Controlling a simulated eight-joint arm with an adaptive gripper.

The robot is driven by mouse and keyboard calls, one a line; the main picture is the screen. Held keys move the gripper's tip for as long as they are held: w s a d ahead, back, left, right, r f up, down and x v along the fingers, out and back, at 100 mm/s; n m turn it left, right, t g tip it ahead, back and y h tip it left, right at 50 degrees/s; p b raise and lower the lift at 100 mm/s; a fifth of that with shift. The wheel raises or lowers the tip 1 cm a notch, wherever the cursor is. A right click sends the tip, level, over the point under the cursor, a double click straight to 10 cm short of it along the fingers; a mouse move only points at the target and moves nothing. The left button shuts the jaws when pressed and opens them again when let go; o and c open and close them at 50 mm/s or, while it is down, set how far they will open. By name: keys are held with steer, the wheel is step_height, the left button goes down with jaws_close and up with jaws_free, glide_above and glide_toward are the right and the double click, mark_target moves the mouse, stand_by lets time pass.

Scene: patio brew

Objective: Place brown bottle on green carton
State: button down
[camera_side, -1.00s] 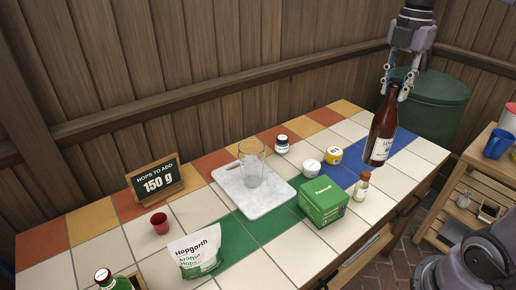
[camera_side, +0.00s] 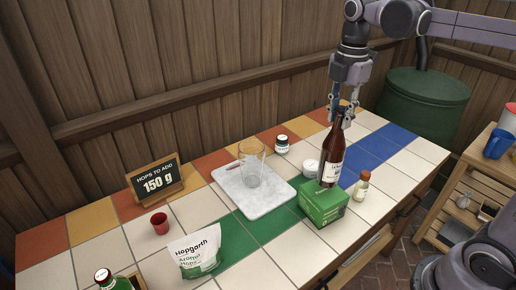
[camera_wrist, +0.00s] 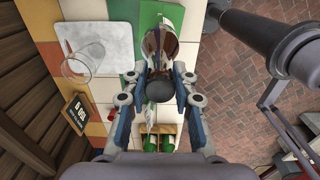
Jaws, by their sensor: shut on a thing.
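The brown bottle (camera_side: 333,160) is upright with a pale label. My gripper (camera_side: 343,118) is shut on its neck. In the side view the bottle's base is at the top of the green carton (camera_side: 324,206), over its back right part; I cannot tell whether it touches. The wrist view shows the bottle (camera_wrist: 163,45) between my gripper's fingers (camera_wrist: 160,85), with part of the green carton (camera_wrist: 172,13) beyond it.
A small bottle with an orange cap (camera_side: 361,186) stands right of the carton. A white-lidded jar (camera_side: 312,167) is behind it. A glass (camera_side: 252,165) stands on the marble board (camera_side: 262,205) to the left. The blue tiles (camera_side: 380,150) are clear.

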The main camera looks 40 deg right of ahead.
mark_target(338, 126)
steer(key=shift+f, duration=1.7)
steer(key=c, duration=1.1)
jaws_free()
steer(key=shift+f, duration=0.15)
steer(key=shift+o, duration=0.2)
step_height(338, 126, up, 12)
steer(key=shift+r, duration=0.2)
